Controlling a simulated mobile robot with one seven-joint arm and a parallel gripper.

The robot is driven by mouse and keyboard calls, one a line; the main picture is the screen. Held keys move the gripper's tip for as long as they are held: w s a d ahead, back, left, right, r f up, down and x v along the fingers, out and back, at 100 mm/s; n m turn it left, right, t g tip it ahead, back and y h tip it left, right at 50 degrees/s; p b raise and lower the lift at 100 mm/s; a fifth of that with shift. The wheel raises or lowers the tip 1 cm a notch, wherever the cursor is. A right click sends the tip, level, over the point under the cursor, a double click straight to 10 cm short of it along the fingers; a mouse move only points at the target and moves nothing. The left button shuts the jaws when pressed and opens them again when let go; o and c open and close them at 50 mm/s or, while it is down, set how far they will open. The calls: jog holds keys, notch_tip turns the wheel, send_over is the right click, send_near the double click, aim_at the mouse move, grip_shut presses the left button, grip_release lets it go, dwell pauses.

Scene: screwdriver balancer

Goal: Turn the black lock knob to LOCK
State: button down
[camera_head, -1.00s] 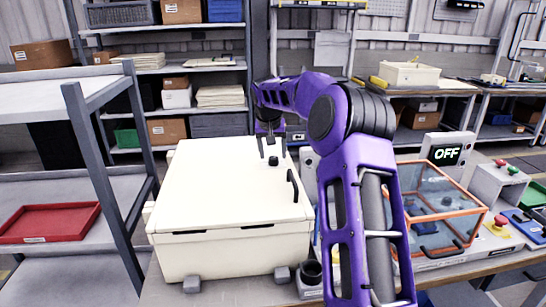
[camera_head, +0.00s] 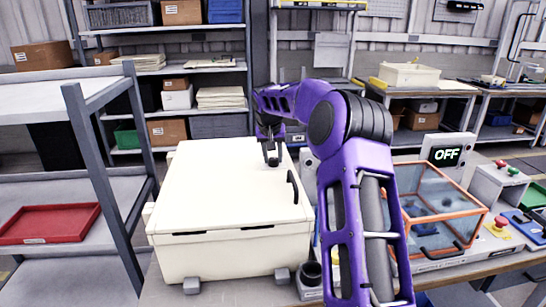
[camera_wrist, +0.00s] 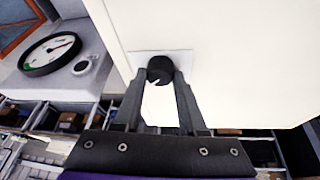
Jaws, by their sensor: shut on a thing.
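The black lock knob (camera_wrist: 160,69) sits on a pale plate (camera_wrist: 178,58) on top of the cream box (camera_head: 225,192). My gripper (camera_wrist: 160,78) points down at the knob, and its two fingers close on the knob's sides in the wrist view. A short light mark shows on the knob's face. I cannot read any LOCK lettering. The box's lid is down, with a black handle (camera_head: 293,187) on its right side.
A clear case with an orange frame (camera_head: 440,207) and an "OFF" display (camera_head: 445,156) stand right of my arm. A round dial (camera_wrist: 50,55) shows in the wrist view. A grey rack with a red tray (camera_head: 48,224) is on the left.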

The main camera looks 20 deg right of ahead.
jog(key=shift+r+n+p, duration=0.1)
jog(key=shift+n+p, duration=0.3)
jog(key=n+p, duration=0.1)
jog(key=n+y+p, duration=0.1)
jog(key=shift+s+d+n+t, duration=0.1)
jog(key=shift+d+n+t, duration=0.05)
jog(key=shift+n+t, duration=0.2)
jog(key=n+y+p, duration=0.1)
jog(key=n+y, duration=0.1)
jog(key=n, duration=0.2)
jog(key=shift+d+n, duration=0.1)
jog(key=shift+n, duration=0.25)
jog(key=n+y, duration=0.1)
jog(key=n, duration=0.1)
jog(key=n+g+y, duration=0.1)
jog(key=n, duration=0.2)
jog(key=shift+d, duration=0.1)
jog(key=n+g+y, duration=0.1)
jog(key=n, duration=0.3)
jog(key=shift+n+g, duration=0.25)
jog(key=shift+n, duration=0.25)
jog(key=shift+c, duration=2.3)
grip_release()
